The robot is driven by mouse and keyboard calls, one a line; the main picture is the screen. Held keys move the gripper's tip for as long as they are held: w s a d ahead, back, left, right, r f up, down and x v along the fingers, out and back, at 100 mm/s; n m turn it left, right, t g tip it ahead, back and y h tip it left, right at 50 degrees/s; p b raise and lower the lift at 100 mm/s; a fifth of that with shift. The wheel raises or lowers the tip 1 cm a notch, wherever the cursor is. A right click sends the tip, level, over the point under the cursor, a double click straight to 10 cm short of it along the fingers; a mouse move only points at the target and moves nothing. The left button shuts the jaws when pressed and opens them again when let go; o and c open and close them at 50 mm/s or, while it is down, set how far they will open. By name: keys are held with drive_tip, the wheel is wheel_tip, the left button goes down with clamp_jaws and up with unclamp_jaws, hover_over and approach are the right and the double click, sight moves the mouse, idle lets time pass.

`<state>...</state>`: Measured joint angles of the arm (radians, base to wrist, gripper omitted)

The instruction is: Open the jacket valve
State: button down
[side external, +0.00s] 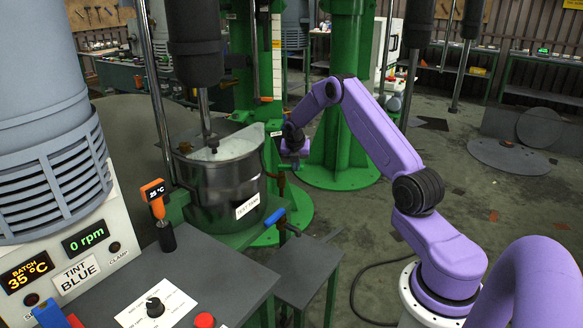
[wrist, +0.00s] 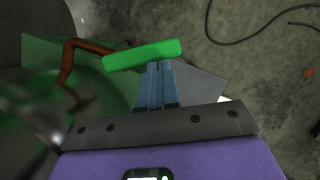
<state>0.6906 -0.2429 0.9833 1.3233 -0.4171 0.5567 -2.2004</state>
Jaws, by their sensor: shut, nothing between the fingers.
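In the wrist view, a bright green valve lever (wrist: 143,54) lies crosswise, its right end slightly higher. A bent copper pipe (wrist: 72,58) runs beside its left end; I take this to be the jacket valve, though no label shows. My gripper (wrist: 160,66) is shut and empty, its blue fingertips right at the lever's near edge; I cannot tell whether they touch. In the side view my gripper (side external: 293,166) points down at the right of the steel tank (side external: 218,180), by the copper pipe (side external: 281,183). The green lever cannot be made out there.
A blue-handled valve (side external: 273,217) sticks out low on the tank's front right. A dark side table (side external: 305,268) stands below it. The control panel (side external: 80,262) reads 35 °C and 0 rpm. Green columns (side external: 340,150) rise behind.

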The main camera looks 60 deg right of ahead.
drive_tip(key=shift+w+d+f, duration=0.1)
drive_tip(key=shift+d, duration=1)
